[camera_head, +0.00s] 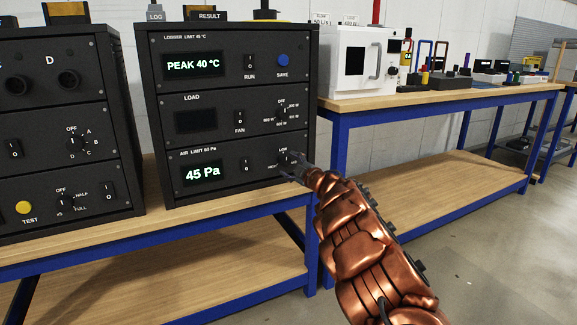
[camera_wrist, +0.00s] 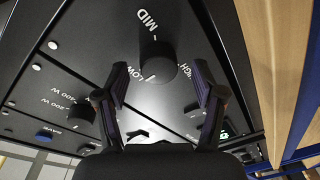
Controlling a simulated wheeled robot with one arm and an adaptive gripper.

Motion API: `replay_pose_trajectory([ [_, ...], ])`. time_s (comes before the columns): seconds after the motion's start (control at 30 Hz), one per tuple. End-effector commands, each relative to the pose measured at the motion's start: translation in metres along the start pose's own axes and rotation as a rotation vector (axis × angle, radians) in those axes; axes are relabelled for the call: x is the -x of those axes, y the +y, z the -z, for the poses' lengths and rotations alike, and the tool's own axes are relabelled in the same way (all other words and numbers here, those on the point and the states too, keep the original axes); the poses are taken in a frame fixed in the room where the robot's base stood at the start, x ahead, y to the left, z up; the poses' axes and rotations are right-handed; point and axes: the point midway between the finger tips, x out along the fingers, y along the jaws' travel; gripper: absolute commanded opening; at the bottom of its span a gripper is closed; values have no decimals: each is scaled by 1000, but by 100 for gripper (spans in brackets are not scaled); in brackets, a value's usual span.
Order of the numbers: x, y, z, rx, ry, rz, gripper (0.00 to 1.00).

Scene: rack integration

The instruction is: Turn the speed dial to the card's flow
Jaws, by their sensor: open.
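The speed dial (camera_wrist: 158,62) is a dark round knob with a white mark, ringed by LOW, MID and HIGH labels. Its exact setting is hard to read. My gripper (camera_wrist: 161,76) is open, with one finger on each side of the knob; I cannot tell whether either touches it. In the head view my gripper (camera_head: 290,173) is at the lower right of the rack and covers much of the dial. The lowest panel's display (camera_head: 202,173) reads 45 Pa, under the label AIR LIMIT 60 Pa.
A toggle switch (camera_head: 246,165) sits left of the dial. Another rack (camera_head: 50,115) stands left.

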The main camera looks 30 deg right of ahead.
Motion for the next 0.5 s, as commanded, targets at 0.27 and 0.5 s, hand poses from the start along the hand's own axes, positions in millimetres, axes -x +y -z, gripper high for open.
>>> replay_pose_trajectory([
  [0.27, -11, 1, 1, 1, 3, -2, 69],
  [0.5, -13, 1, 0, 0, 0, -3, 69],
])
